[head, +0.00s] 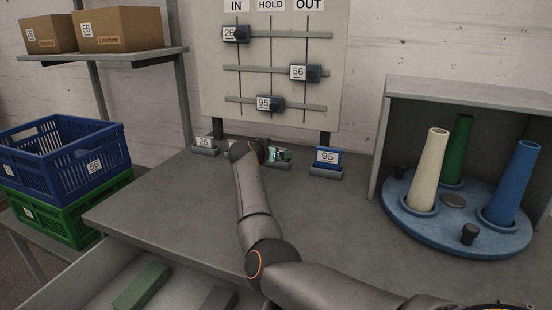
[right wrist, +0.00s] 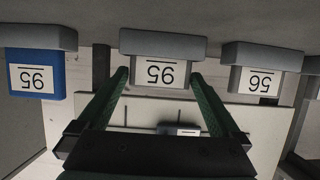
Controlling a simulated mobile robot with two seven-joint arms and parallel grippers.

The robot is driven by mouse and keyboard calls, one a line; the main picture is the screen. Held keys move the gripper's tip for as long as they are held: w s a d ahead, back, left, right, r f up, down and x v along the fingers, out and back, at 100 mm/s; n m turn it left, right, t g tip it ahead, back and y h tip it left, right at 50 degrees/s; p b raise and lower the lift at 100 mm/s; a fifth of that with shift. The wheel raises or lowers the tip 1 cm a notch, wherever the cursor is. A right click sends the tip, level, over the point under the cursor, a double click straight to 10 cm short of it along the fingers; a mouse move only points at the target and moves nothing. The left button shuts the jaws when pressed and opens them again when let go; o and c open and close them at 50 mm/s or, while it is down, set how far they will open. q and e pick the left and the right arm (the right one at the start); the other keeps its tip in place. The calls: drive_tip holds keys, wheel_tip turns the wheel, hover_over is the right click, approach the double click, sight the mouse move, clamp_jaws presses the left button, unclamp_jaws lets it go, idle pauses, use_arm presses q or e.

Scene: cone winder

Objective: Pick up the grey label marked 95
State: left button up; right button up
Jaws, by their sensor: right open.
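The grey label marked 95 (right wrist: 160,73) sits in a grey holder (right wrist: 163,43) in the middle of the right wrist view, where it appears upside down. My right gripper (right wrist: 160,80) is open, with one green finger on each side of this label. Whether a finger touches it I cannot tell. In the head view my right gripper (head: 278,155) is at the row of labels at the back of the table and mostly hides the grey 95 label. My left gripper is not in view.
A blue label marked 95 (head: 328,156) stands to the right in the head view. A label marked 56 (right wrist: 258,80) and one marked 26 (head: 204,142) are in the same row. A board (head: 290,95) rises behind; a blue turntable (head: 420,222) with cones is right.

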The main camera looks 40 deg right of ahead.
drive_tip(key=shift+w+d, duration=0.1)
drive_tip(key=shift+d, duration=0.1)
drive_tip(key=c, duration=1)
